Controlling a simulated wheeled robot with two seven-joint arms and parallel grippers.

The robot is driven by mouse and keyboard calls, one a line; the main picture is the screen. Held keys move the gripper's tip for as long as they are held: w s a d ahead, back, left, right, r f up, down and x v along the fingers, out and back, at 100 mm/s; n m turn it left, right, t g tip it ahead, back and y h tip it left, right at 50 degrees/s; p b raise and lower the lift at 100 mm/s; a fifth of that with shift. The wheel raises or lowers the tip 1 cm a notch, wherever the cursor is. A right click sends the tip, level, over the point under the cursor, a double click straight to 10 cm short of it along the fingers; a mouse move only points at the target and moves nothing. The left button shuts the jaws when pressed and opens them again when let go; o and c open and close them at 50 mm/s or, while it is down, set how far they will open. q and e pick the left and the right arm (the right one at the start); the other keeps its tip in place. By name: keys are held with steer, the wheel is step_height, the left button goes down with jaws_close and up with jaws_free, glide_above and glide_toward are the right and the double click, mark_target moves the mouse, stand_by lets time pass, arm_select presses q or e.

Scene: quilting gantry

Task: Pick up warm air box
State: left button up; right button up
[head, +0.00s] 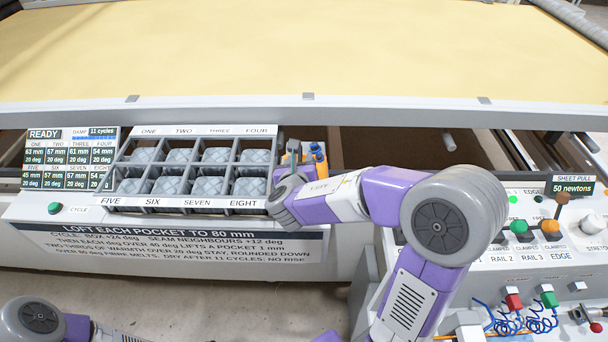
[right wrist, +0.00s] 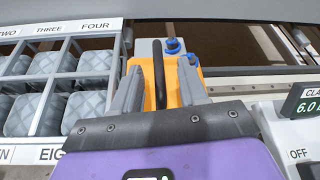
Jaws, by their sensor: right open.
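The warm air box, orange and grey with blue knobs on top, stands just right of the pocket tray in the head view (head: 320,163). In the right wrist view the box (right wrist: 173,93) lies straight ahead, with a dark upright handle (right wrist: 159,72) on it. My right gripper (head: 294,158) is at the box and partly hides it. In the right wrist view its open fingers (right wrist: 161,84) stand on either side of the handle, with gaps showing. My left gripper is out of view; only part of the left arm shows at the lower left.
The pocket tray (head: 195,203), with several grey quilted pads in compartments, is close on the left. A READY display (head: 70,158) stands left of it. A gantry beam (head: 308,114) crosses behind. A control panel (head: 535,258) with levers and wires is at right.

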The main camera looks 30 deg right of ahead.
steer(key=shift+x, duration=1.15)
steer(key=shift+a, duration=0.1)
jaws_close()
stand_by(0.4)
